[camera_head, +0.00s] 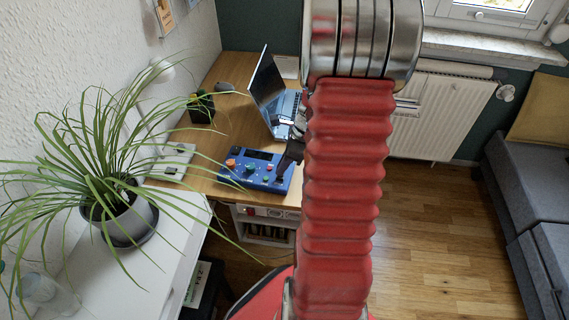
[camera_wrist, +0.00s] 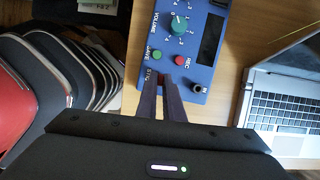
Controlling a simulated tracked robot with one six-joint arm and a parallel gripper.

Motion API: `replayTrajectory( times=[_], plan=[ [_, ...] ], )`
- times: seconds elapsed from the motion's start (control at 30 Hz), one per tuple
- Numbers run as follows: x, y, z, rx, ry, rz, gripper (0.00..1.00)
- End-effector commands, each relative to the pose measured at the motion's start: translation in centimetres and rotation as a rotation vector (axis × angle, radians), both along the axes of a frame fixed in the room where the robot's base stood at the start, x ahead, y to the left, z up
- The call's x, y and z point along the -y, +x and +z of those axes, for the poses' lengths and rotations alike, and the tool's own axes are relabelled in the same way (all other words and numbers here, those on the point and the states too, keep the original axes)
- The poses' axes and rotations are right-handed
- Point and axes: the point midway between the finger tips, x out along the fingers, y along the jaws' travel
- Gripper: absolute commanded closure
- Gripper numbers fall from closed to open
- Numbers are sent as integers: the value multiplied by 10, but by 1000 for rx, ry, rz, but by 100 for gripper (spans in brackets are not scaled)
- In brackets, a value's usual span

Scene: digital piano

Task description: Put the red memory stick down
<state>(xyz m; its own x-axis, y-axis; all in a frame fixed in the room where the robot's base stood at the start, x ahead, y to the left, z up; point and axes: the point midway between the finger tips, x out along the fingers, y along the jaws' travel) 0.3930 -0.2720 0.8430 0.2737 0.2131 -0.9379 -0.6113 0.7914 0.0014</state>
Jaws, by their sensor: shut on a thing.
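My gripper (camera_wrist: 160,82) points down at the near edge of a blue control box (camera_wrist: 186,48) with knobs and buttons. Its two dark fingers are close together, shut on the red memory stick (camera_wrist: 160,76). Only a small dark-red bit of the stick shows between the fingertips. I cannot tell whether the stick touches the box. In the head view the blue box (camera_head: 247,170) lies on the wooden desk (camera_head: 213,143), and my gripper (camera_head: 281,177) is at its right end, partly behind my red arm. The stick cannot be made out there.
An open laptop (camera_head: 268,92) stands on the desk behind the box; it also shows at right in the wrist view (camera_wrist: 281,99). A black pen holder (camera_head: 201,108) stands at the back left. A potted plant (camera_head: 120,218) spreads leaves at left. Bare wood lies between box and laptop.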

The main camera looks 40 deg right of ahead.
Motion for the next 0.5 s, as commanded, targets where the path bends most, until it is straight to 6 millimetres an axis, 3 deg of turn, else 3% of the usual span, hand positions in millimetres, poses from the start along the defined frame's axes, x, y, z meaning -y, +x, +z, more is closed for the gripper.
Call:
replayTrajectory(
  times=[0.3, 0.33, 0.5],
  plan=[
    [0, 0, -7, -1, 1, 0, 100],
    [0, 0, -7, -1, 1, 0, 91],
    [0, 0, -7, -1, 1, 0, 79]
  ],
)
